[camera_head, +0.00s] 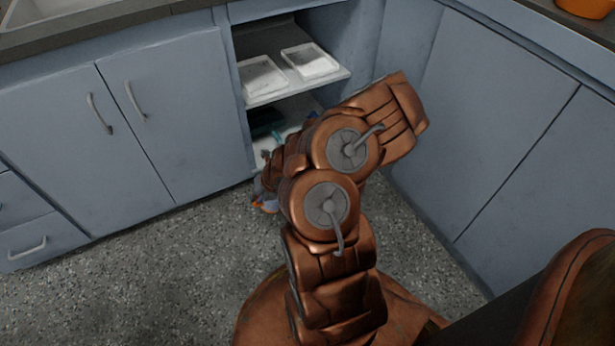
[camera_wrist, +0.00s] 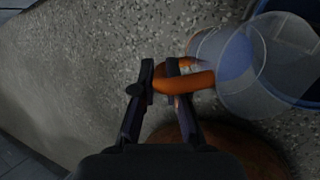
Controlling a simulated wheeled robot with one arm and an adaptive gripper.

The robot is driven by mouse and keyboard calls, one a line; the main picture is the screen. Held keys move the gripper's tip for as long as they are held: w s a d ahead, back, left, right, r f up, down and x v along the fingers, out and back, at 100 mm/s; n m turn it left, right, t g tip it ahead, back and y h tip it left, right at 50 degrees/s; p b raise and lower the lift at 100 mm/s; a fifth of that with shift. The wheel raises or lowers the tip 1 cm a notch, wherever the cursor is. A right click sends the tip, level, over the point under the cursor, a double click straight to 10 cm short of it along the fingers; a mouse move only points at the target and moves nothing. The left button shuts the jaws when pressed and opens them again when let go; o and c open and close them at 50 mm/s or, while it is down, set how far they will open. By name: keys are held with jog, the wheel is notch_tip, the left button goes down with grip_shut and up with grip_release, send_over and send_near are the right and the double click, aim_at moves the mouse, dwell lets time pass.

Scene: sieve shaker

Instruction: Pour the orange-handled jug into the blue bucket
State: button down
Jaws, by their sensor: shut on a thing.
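In the wrist view my gripper (camera_wrist: 161,76) is shut on the orange handle (camera_wrist: 196,81) of a clear jug (camera_wrist: 238,75). The jug extends to the right of the fingers, and its round open end overlaps the blue bucket (camera_wrist: 291,22) in the picture. The bucket is cut off by the right edge. I cannot tell whether they touch, or what the jug holds.
An open cabinet shelf (camera_head: 340,73) holds two white trays, the left tray (camera_head: 262,76) and the right tray (camera_head: 311,61). Closed blue-grey cabinets (camera_head: 175,100) stand on both sides. An orange container (camera_head: 585,7) is on the right counter. The speckled floor (camera_head: 150,270) at left is clear.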

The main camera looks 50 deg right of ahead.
jog(key=r+p, duration=0.1)
jog(key=d+r+y+p, duration=0.1)
jog(key=p, duration=0.1)
jog(key=shift+s+d, duration=0.2)
jog(key=shift+s, duration=0.1)
jog(key=p, duration=0.1)
jog(key=d+r+y+p, duration=0.1)
jog(key=p, duration=0.1)
jog(key=shift+s+d+m+t, duration=0.15)
jog(key=shift+d+m+t, duration=0.15)
jog(key=shift+s+d+f+y, duration=0.1)
jog(key=shift+f+y, duration=0.05)
jog(key=shift+y, duration=0.15)
jog(key=shift+d+y, duration=0.35)
jog(key=shift+y, duration=0.05)
jog(key=shift+s+d+m+t+y, duration=0.1)
jog(key=shift+d+m+t+y, duration=0.2)
jog(key=shift+t+y, duration=0.25)
jog(key=shift+s+d+y, duration=0.15)
jog(key=shift+d+y, duration=0.05)
jog(key=shift+y, duration=0.25)
jog(key=shift+d, duration=0.1)
jog(key=shift+d+t+y+b, duration=0.3)
jog(key=shift+d+t+y, duration=0.05)
jog(key=shift+y, duration=0.15)
